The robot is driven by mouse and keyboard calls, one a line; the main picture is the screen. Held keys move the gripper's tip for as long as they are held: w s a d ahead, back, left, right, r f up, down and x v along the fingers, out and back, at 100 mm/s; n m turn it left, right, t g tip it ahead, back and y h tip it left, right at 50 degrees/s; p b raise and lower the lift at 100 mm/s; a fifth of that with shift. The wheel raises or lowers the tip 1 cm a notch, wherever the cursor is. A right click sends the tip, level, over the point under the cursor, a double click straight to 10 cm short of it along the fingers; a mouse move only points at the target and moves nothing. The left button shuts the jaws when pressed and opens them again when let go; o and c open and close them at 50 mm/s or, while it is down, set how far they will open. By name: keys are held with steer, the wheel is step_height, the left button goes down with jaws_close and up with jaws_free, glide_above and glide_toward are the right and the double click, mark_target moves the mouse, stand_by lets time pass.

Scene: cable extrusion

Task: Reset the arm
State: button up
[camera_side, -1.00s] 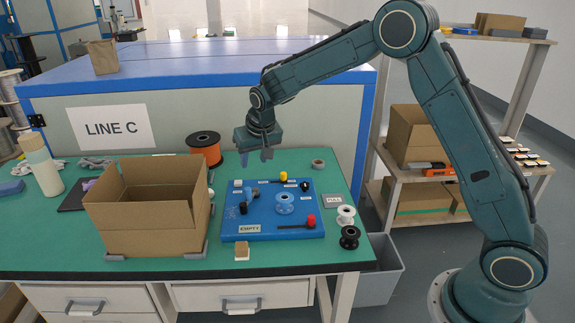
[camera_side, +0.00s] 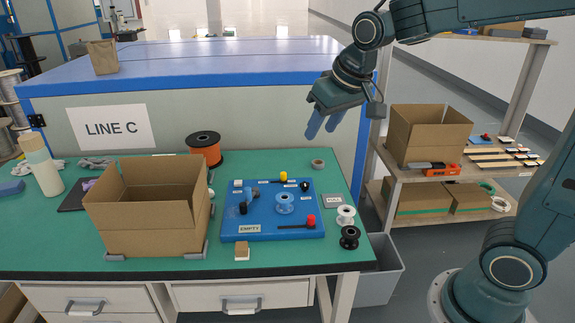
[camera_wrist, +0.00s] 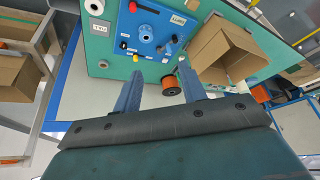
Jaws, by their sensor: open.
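My gripper (camera_side: 324,124) is open and empty. In the side view it hangs in the air above the right back of the bench, behind and above the blue board (camera_side: 235,224). Its two blue fingers stand apart, and in the wrist view the gripper (camera_wrist: 160,88) has nothing between them. The blue board lies flat on the green bench top (camera_side: 50,245). It carries a blue spool (camera_side: 284,203), a yellow knob (camera_side: 283,177), a red knob (camera_side: 311,220) and an "EMPTY" label (camera_side: 249,229).
An open cardboard box (camera_side: 150,235) stands left of the board. An orange cable spool (camera_side: 205,150) stands behind. White (camera_side: 346,215) and black (camera_side: 349,237) spools sit at the right edge. A shelf with boxes (camera_side: 430,135) stands right of the bench.

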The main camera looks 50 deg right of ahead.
steer(key=s+f+n, duration=0.1)
steer(key=s+n, duration=0.1)
steer(key=s, duration=1.7)
steer(key=shift+a+t+y, duration=0.3)
steer(key=shift+a, duration=0.1)
